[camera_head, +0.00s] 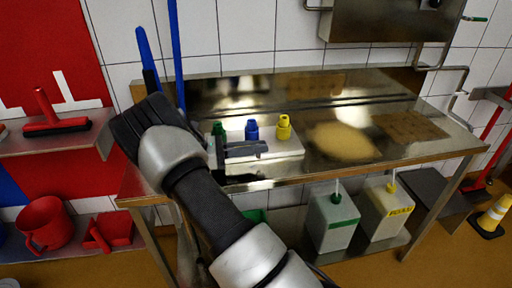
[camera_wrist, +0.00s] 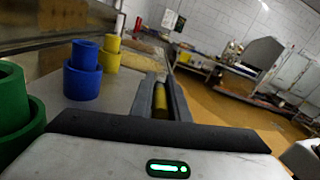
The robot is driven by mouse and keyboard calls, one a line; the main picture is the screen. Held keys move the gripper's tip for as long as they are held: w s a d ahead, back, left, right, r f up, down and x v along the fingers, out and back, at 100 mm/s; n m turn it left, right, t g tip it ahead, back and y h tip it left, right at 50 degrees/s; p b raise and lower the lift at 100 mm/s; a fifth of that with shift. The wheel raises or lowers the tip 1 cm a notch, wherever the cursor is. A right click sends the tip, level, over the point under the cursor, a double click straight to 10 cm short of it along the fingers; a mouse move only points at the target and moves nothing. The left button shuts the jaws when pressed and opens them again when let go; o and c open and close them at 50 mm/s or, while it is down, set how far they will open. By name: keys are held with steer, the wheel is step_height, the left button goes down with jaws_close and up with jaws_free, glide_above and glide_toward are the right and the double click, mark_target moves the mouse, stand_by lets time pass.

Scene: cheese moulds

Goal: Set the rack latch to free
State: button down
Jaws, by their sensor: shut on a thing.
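My gripper (camera_head: 246,150) is at the front edge of the steel table, just in front of a pale board. In the wrist view its two dark fingers (camera_wrist: 163,92) are shut on a narrow yellow piece (camera_wrist: 160,101). This piece may be the rack latch's handle; its ends and mounting are hidden, so I cannot tell how the latch is set. The pale board (camera_head: 285,146) bears a green mould (camera_head: 217,130), a blue mould (camera_head: 252,130) and a yellow mould (camera_head: 284,127). In the wrist view the green (camera_wrist: 14,98), blue (camera_wrist: 83,72) and yellow (camera_wrist: 110,52) moulds stand to the left.
The steel table (camera_head: 425,152) has a tan patch (camera_head: 342,140) right of the board. Two white canisters (camera_head: 333,219) stand on the lower shelf. A blue-handled tool (camera_head: 148,60) is upright behind my arm. A red bucket (camera_head: 45,222) is at the lower left.

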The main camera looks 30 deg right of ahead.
steer(key=c, duration=1.7)
jaws_free()
steer(key=shift+c, duration=0.2)
steer(key=v, duration=1.7)
steer(key=shift+a, duration=0.2)
steer(key=shift+a, duration=0.1)
